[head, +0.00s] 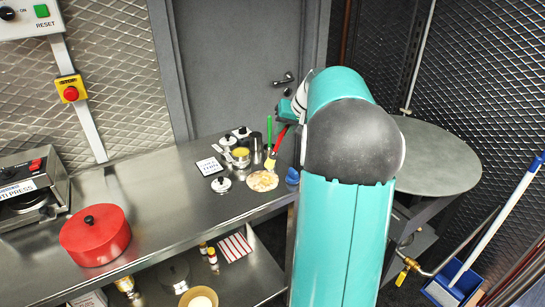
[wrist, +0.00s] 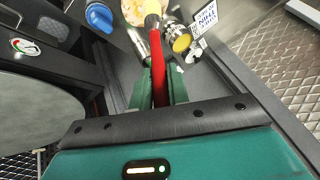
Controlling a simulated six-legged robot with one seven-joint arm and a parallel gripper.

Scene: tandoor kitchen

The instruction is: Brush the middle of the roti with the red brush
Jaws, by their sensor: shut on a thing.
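The red brush (head: 279,140) has a long red handle and a yellow head. My gripper (wrist: 160,88) is shut on its handle, which also shows in the wrist view (wrist: 157,62). The brush slants down with its yellow head at the far edge of the roti (head: 262,182) in the head view. I cannot tell whether the bristles touch it. The roti is pale with brown spots and lies flat on the steel counter. In the wrist view the roti (wrist: 133,11) is cut by the top edge, with the brush head over its side. My arm hides the counter's right end.
A small pot with yellow contents (head: 241,154) stands behind the roti. A green-handled tool (head: 269,130) stands upright beside it. A sign (head: 210,167) and a lidded white container (head: 223,184) are left. A blue object (head: 292,176) is right. A red pot (head: 95,238) stands front left.

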